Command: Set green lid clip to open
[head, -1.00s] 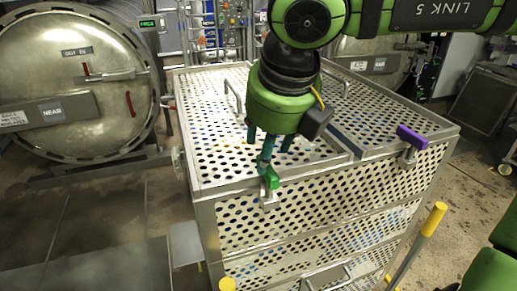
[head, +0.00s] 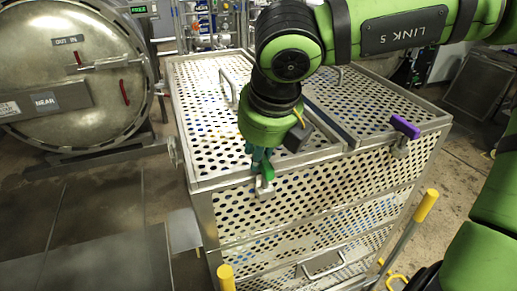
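The green lid clip (head: 267,174) is on the front top edge of the perforated metal crate (head: 206,222), left of the front middle. My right gripper (head: 260,165), on the arm coming in from the right, points down at this clip. Its teal fingers are right at the clip and partly cover it. I cannot tell whether they touch it or how far they are closed. My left gripper is out of view.
A purple clip (head: 405,127) sits on the same edge further right. Lid handles (head: 229,88) stand up from the perforated lids. A round autoclave door (head: 68,75) is at the left. Yellow-capped posts (head: 427,204) rise in front.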

